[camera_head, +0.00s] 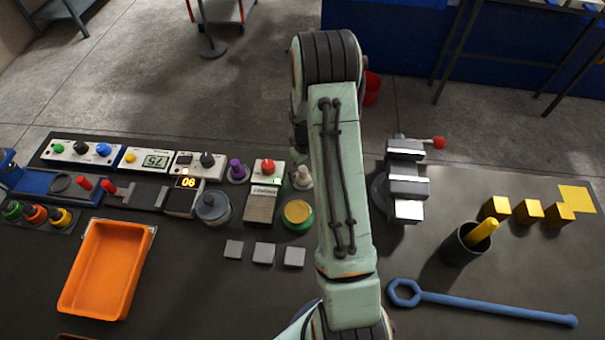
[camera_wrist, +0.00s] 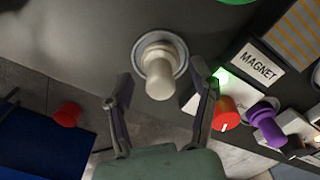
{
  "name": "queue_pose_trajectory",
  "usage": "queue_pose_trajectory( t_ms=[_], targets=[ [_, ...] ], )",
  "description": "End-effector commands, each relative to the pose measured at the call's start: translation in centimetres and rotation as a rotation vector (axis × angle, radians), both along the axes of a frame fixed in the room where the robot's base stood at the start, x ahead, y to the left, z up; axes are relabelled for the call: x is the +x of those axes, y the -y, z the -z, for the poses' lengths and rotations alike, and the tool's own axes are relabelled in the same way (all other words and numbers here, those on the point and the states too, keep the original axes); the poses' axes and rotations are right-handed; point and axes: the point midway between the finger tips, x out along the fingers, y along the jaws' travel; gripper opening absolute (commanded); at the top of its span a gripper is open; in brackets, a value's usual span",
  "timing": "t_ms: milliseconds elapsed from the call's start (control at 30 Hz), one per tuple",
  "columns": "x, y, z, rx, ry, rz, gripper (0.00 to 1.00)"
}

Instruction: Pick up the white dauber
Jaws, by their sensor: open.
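The white dauber (camera_wrist: 160,75) is a pale rounded knob on a round grey base, standing on the dark bench. In the wrist view it is at the upper middle, in line with the gap between my fingers. In the head view the dauber (camera_head: 303,178) shows just left of my arm. My gripper (camera_wrist: 161,88) is open and empty, one finger to either side of the dauber's line. I see no contact, and the height gap is hard to judge.
A red knob (camera_wrist: 226,115) on a white box and a purple knob (camera_wrist: 265,120) stand close to the right finger in the wrist view. A "MAGNET" label (camera_wrist: 260,64) is nearby. In the head view a metal vise (camera_head: 405,180) stands right of my arm.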

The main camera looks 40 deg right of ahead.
Motion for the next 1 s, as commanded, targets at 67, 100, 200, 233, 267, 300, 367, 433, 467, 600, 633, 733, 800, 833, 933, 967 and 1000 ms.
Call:
queue_pose_trajectory(
  t_ms=[67,100,200,233,267,300,367,433,467,600,633,733,800,833,933,967,1000],
  targets=[
    [0.0,0.0,0.3,0.0,0.0,0.0,0.58],
    [0.0,0.0,0.4,0.0,0.0,0.0,0.58],
    [0.0,0.0,0.4,-0.001,0.001,0.0,0.58],
    [0.0,0.0,0.4,-0.001,0.001,0.0,0.58],
    [0.0,0.0,0.4,-0.001,0.001,0.0,0.58],
    [0.0,0.0,0.4,-0.001,0.001,0.0,0.52],
    [0.0,0.0,0.4,-0.001,0.001,0.0,0.33],
    [0.0,0.0,0.4,-0.001,0.001,0.0,0.11],
    [0.0,0.0,0.4,0.0,0.0,0.0,0.02],
    [0.0,0.0,0.4,-0.001,0.001,0.0,0.0],
    [0.0,0.0,0.4,-0.001,0.001,0.0,0.0],
    [0.0,0.0,0.4,-0.001,0.001,0.0,0.0],
    [0.0,0.0,0.4,-0.001,0.001,0.0,0.0],
    [0.0,0.0,0.3,-0.001,0.001,0.0,0.0],
    [0.1,0.0,-0.1,-0.001,0.001,0.0,0.0],
    [0.1,0.0,-0.3,-0.002,0.002,0.0,0.0],
    [0.1,0.0,-0.7,-0.002,0.003,0.0,0.0]
  ],
)
